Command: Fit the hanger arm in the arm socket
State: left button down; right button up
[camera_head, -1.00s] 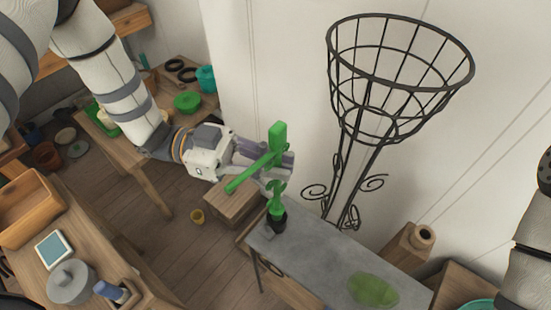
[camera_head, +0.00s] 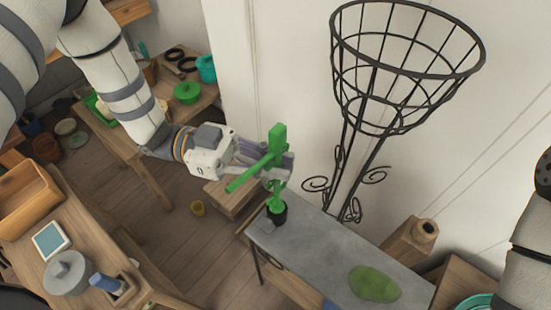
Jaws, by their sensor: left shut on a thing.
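The hanger arm is a bright green bar with an upright block at one end (camera_head: 277,139). I cannot tell whether the bar touches the stand. My right gripper is out of view; only part of my right arm shows at the right edge.
The grey tabletop (camera_head: 325,250) has a green oval mat (camera_head: 374,284) on it. A tall black wire basket stand (camera_head: 402,70) rises behind it. A wooden table with a grey lidded pot (camera_head: 68,275) stands at lower left. A wooden box (camera_head: 233,195) stands on the floor.

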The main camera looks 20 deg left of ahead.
pick_arm(q)
jog(key=shift+f, duration=0.4)
jog(key=c, duration=1.6)
grip_release()
jog(key=shift+r, duration=0.1)
jog(key=shift+a, duration=0.1)
jog(key=a, duration=1.1)
jog(key=shift+s+a, duration=0.25)
jog(key=shift+a, duration=0.15)
